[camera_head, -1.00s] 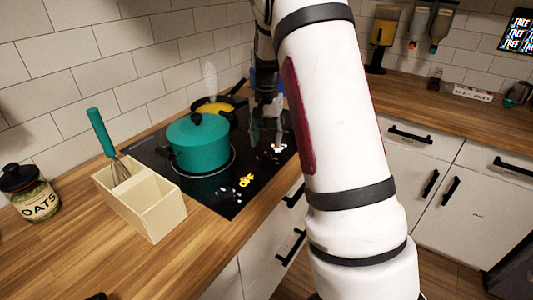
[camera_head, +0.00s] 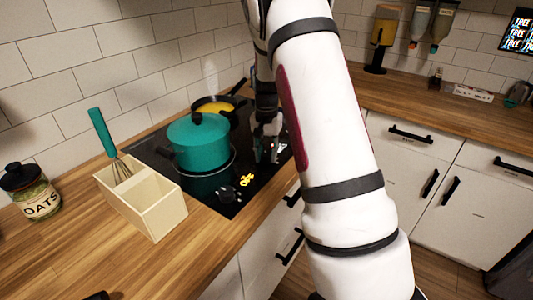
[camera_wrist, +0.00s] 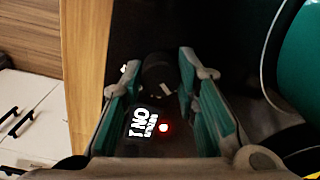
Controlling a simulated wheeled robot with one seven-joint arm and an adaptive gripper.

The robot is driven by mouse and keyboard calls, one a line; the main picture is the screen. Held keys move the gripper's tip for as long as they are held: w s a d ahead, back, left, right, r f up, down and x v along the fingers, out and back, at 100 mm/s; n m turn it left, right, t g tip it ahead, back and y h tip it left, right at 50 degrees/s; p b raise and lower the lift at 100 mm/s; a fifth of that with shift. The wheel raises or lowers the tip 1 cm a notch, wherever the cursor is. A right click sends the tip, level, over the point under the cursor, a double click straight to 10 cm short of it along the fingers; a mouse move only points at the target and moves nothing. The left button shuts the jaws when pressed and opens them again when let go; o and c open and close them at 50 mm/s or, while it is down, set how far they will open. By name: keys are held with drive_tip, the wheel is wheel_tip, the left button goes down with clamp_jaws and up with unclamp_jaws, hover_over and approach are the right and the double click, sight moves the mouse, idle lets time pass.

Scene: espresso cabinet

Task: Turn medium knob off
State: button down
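In the wrist view a dark round knob (camera_wrist: 160,72) stands between the tips of my gripper (camera_wrist: 158,62). The teal-padded fingers are apart, one on each side of it; contact is not clear. Below the knob, a white lit label reading "ON" (camera_wrist: 143,125) and a red light (camera_wrist: 164,127) glow on the black cooktop. In the head view my gripper (camera_head: 268,148) is low over the cooktop's right part (camera_head: 222,206), and the knob there is hidden. A yellow lit label (camera_head: 245,180) and dark knob shapes (camera_head: 228,194) show nearer the front.
A teal pot (camera_head: 200,145) stands left of my gripper, and a black pan with yellow food (camera_head: 215,105) stands behind. A cream box (camera_head: 150,208) holding a whisk (camera_head: 103,133) and an oats jar (camera_head: 32,195) are on the counter at left.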

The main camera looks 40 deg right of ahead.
sight(266, 154)
drive_tip(key=shift+n, duration=0.3)
drive_tip(key=n, duration=0.4)
drive_tip(key=shift+n, duration=1.7)
drive_tip(key=c, duration=1.2)
unclamp_jaws()
wheel_tip(266, 154, up, 12)
